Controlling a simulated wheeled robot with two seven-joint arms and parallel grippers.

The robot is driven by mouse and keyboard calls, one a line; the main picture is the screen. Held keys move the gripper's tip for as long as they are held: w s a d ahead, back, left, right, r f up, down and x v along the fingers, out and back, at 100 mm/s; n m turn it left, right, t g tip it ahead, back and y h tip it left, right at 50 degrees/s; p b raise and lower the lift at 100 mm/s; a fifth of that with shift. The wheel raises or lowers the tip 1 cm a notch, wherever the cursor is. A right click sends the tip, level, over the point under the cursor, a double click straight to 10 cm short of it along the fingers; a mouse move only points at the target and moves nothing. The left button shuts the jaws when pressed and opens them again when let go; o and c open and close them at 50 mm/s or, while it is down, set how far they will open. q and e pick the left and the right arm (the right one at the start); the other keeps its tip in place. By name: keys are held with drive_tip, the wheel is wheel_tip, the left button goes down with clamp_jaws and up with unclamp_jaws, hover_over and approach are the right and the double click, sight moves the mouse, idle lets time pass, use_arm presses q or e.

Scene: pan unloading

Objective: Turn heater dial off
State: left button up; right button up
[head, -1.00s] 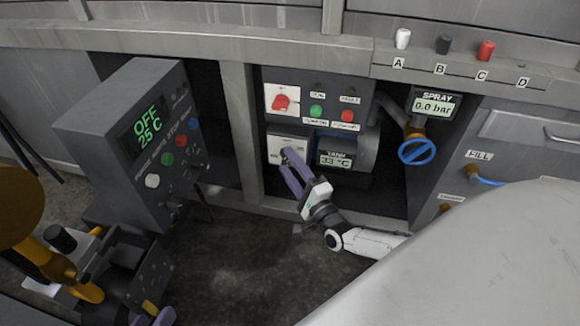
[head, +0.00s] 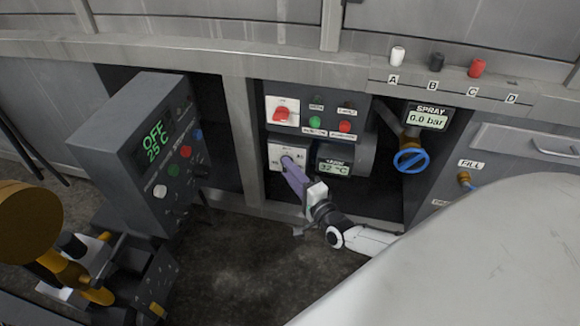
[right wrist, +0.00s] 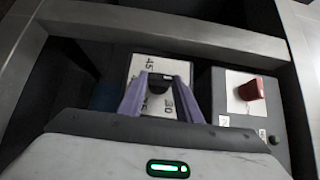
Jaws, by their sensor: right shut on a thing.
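The heater dial is a dark knob (right wrist: 160,83) on a white plate (right wrist: 139,68) printed with numbers such as 45 and 30. In the head view the white plate (head: 274,157) sits on the grey control box, left of a small screen (head: 334,168) reading about 32 °C. My right gripper (head: 287,161) is shut on the dial, which its purple fingers mostly hide in the head view. In the right wrist view the fingers (right wrist: 160,92) stand on either side of the knob.
Above the dial are a red switch (head: 282,113), a green button (head: 315,122) and a red button (head: 345,127). A blue valve wheel (head: 410,160) is to the right. A control cabinet (head: 130,170) reading OFF 25 °C stands at the left.

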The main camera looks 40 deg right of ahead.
drive_tip(key=o, duration=1)
drive_tip(key=shift+o, duration=0.2)
use_arm(q)
drive_tip(key=a+p, duration=0.1)
drive_tip(key=s+a+f+y+p, duration=0.1)
drive_tip(key=p, duration=0.1)
use_arm(e)
drive_tip(key=s, duration=1)
drive_tip(key=shift+s+a, duration=0.15)
drive_tip(key=shift+a, duration=0.25)
use_arm(q)
drive_tip(key=shift+d, duration=0.1)
